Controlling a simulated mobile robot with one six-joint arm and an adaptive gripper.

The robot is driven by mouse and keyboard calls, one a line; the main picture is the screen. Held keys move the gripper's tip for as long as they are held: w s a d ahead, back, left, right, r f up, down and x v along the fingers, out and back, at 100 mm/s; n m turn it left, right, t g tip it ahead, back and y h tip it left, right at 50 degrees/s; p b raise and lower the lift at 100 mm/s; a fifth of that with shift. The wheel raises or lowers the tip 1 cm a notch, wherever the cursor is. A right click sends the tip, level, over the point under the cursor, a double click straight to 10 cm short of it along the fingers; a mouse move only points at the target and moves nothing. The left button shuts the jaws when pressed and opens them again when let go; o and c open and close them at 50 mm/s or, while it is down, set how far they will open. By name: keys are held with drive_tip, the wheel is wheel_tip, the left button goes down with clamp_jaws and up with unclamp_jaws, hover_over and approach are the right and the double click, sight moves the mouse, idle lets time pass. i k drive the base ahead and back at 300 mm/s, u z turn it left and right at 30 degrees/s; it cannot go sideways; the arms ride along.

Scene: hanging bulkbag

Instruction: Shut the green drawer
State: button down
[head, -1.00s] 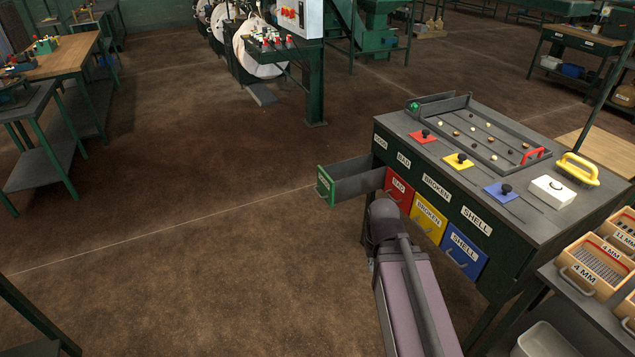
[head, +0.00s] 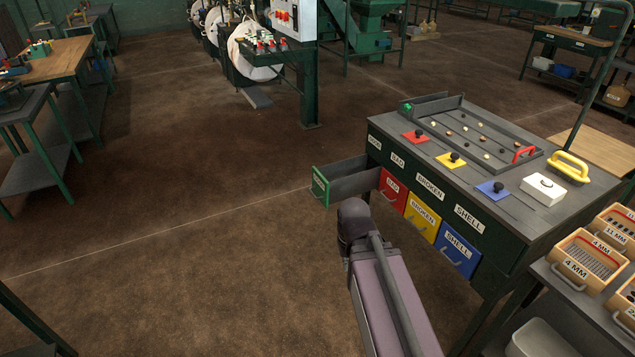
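The green drawer (head: 320,186) stands pulled out at the left end of the grey-topped sorting bench (head: 390,124). Its green front faces left and forward, and its grey box (head: 357,180) runs back to the bench. Its handle is on the front's lower part. The red drawer (head: 392,190), yellow drawer (head: 422,218) and blue drawer (head: 458,250) beside it are shut. My arm rises from the bottom, its dark upper end just in front of the green drawer and the red drawer. My gripper is not visible; I cannot tell its state.
On the bench top are a sorting tray, red, yellow and blue plates with black knobs, a white box (head: 543,189) and a yellow handle (head: 568,166). A rack of labelled wooden trays (head: 585,262) stands at right. The floor (head: 190,240) left of the drawer is clear.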

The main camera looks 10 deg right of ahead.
sight(335, 183)
drive_tip(key=z, duration=0.05)
drive_tip(key=i, duration=1)
drive_tip(key=u, duration=0.05)
